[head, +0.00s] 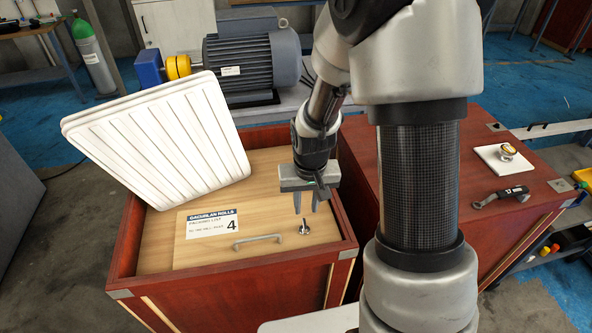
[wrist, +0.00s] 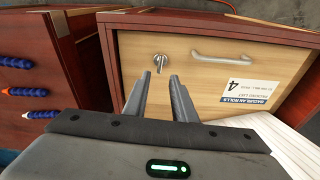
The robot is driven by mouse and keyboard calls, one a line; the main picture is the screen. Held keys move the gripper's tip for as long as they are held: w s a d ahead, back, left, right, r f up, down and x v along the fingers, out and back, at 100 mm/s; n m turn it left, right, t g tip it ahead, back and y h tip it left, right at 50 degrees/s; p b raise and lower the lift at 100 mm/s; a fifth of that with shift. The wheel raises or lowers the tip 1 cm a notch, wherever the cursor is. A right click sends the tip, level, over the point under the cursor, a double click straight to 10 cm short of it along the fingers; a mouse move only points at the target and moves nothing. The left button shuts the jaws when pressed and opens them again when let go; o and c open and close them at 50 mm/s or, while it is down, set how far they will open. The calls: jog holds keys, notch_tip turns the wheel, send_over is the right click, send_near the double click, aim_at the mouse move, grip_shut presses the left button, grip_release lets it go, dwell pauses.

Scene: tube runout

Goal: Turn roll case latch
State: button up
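The roll case (head: 340,254) is a red-brown wooden box with a pale wooden panel (head: 200,250) set inside its rim. A small silver latch (head: 304,229) sits on the panel near its right edge, and it also shows in the wrist view (wrist: 160,62) just beyond my fingertips. A silver bar handle (head: 258,241) is beside it. My gripper (head: 306,207) points down above the latch. In the wrist view its two fingers (wrist: 160,77) are apart with nothing between them, and they appear clear of the latch.
A white ribbed pad (head: 160,140) leans across the case's back left. A label marked 4 (head: 212,223) lies on the panel. A second red-brown case (head: 440,180) stands at right, carrying a white block with a knob (head: 506,156) and a black-handled tool (head: 500,196). A grey motor (head: 250,65) stands behind.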

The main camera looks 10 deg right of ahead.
aim_at(305, 224)
jog(key=f+b, duration=0.1)
jog(key=f, duration=0.1)
jog(key=f+b, duration=0.2)
jog(key=f, duration=0.1)
jog(key=w+f+b, duration=0.1)
jog(key=f+b, duration=0.1)
jog(key=f, duration=0.1)
jog(key=shift+w+f, duration=0.1)
jog(key=shift+b, duration=0.35)
jog(key=shift+c, duration=0.2)
grip_shut()
